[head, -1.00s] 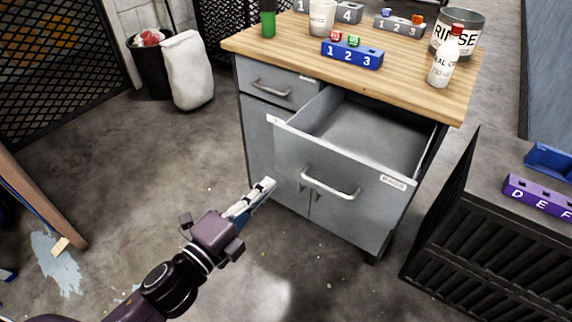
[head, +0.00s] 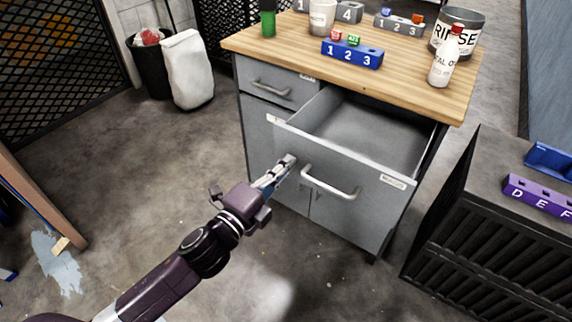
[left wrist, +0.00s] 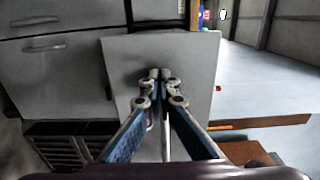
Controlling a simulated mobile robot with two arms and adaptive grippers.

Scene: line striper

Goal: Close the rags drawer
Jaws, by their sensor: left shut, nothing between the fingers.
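The wide grey drawer (head: 340,170) under the wooden worktop stands pulled out and looks empty inside. Its front carries a bar handle (head: 330,186) and a small label at the right, too small to read. My left gripper (head: 287,162) is shut and empty, with its tips at the left part of the drawer front, left of the handle. In the left wrist view the shut fingertips (left wrist: 160,76) are over a plain grey panel (left wrist: 140,55), apparently this drawer front. I cannot tell whether they touch it. My right gripper does not show.
The narrower drawer (head: 275,82) at the cabinet's upper left is shut. The worktop (head: 290,55) holds bottles, a RINSE can (head: 458,30) and a blue numbered block (head: 352,54). A dark slatted cabinet (head: 490,220) stands close on the right.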

